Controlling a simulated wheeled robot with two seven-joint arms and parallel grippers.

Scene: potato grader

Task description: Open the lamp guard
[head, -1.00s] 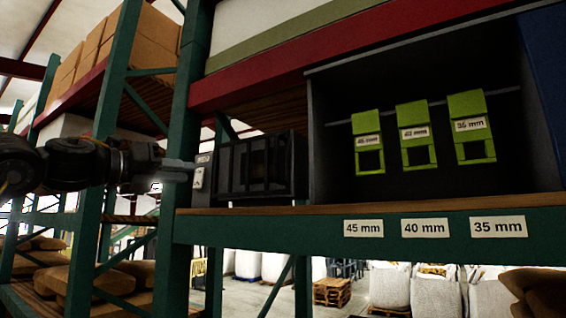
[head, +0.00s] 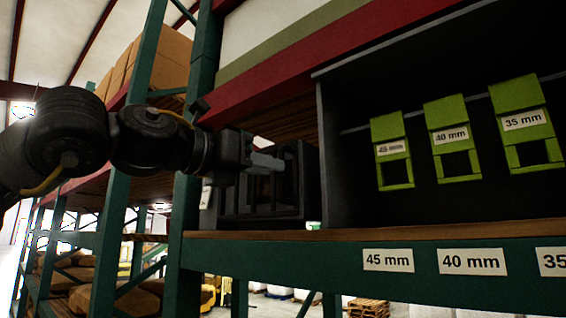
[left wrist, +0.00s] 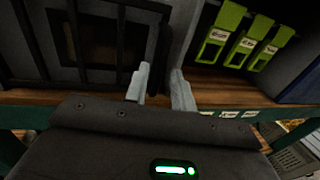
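The lamp guard (head: 232,196) is a dark barred front on a black box at the left end of the shelf. It looks closed over the box. In the left wrist view its bars (left wrist: 70,45) fill the upper left, with a brownish pane behind them. My left gripper (head: 270,162) is in front of the box near its upper right part and covers some of it. My right gripper is not in view.
A dark open cabinet (head: 322,150) stands right of the box, with three green tags marked 45, 40 and 35 mm hanging inside. A wooden shelf board (head: 350,231) on a green beam runs below. A green upright (head: 186,195) stands left of the box.

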